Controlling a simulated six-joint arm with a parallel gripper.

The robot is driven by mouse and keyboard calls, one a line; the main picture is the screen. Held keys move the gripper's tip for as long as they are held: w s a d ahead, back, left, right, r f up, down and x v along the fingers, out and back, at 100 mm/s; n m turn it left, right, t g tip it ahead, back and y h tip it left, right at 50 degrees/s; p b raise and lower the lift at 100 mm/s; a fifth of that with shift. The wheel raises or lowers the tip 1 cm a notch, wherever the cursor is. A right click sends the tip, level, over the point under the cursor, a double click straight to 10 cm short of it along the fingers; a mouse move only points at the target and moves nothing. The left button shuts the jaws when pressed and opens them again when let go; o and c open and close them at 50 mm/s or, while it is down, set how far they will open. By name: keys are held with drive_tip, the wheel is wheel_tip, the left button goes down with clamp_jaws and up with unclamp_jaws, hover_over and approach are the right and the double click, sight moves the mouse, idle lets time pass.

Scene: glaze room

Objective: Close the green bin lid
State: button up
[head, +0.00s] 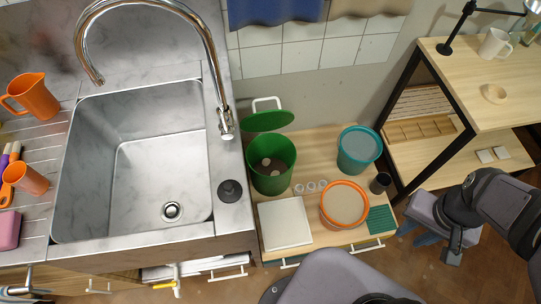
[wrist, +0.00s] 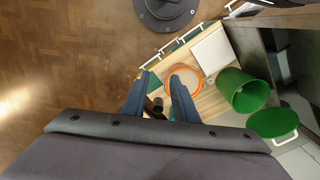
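The bin (wrist: 243,90) and lid (wrist: 274,122) also show at the right of the wrist view. My gripper (wrist: 162,77) is open, its two dark blue fingers apart with nothing held between them. In the head view my gripper (head: 420,232) hangs right of the low table, well away from the lid.
On the low table are a teal tub (head: 359,151), an orange-rimmed tub (head: 344,204), a white board (head: 285,223), a dark cup (head: 380,183) and small white rings (head: 311,187). A sink (head: 150,160) with a tall tap stands left; a black-framed shelf (head: 445,125) stands right.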

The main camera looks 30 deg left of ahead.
drive_tip(key=shift+s+a+f+n+b, duration=0.2)
drive_tip(key=shift+a+f+n+b, duration=0.3)
drive_tip(key=shift+a+f+b, duration=0.55)
clamp_jaws()
drive_tip(key=s+a+f+n+g+b, duration=0.25)
drive_tip(key=s+a+f+b, duration=0.2)
drive_tip(key=f, duration=0.45)
drive_tip(key=w+a+f+n+t+b, duration=0.1)
drive_tip(key=w+a+f+n+b, duration=0.2)
drive_tip(key=a, duration=0.7)
drive_tip(key=w+a+f+n+t+b, duration=0.15)
drive_tip(key=w+a+f, duration=0.3)
drive_tip(key=a, duration=0.45)
drive_tip(key=w+a+f+n+t+b, duration=0.1)
drive_tip(key=w+a+f+n+b, duration=0.3)
drive_tip(key=a, duration=0.6)
drive_tip(key=w+a+r+m+t+y, duration=0.3)
drive_tip(key=w+a+r+t+y, duration=0.2)
drive_tip(key=w+a+r, duration=1)
wheel_tip(320, 180, up, 3)
drive_tip(key=a+y+p, duration=0.1)
drive_tip(key=a, duration=0.1)
drive_tip(key=shift+w+a+t+y, duration=0.2)
drive_tip(key=shift+a+t+y, duration=0.1)
